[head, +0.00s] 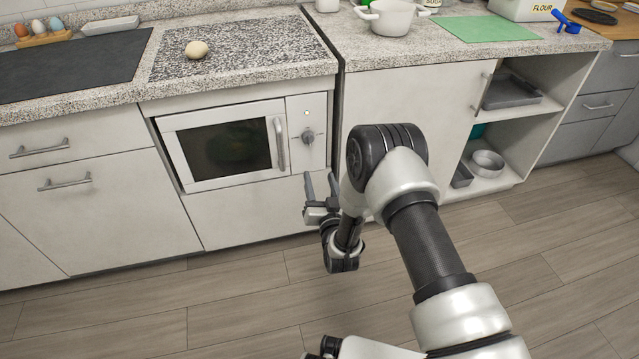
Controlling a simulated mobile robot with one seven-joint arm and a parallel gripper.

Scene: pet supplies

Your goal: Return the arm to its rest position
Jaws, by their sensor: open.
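My gripper (321,188) shows in the head view near the middle, in front of the lower cabinets and just below and right of the microwave. Its two dark fingers point up and are apart, with nothing between them. My arm is bent and reaches up from the lower right, with the gripper end lowered on its left side. Part of the wrist is hidden behind the arm's links.
A microwave (230,145) is built in under the speckled counter (270,45). A round pale item (196,49) lies on the counter. A white pot (392,17) and green mat (487,28) are at the right. Open shelves (505,115) stand right of my arm. The wooden floor (240,300) is clear.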

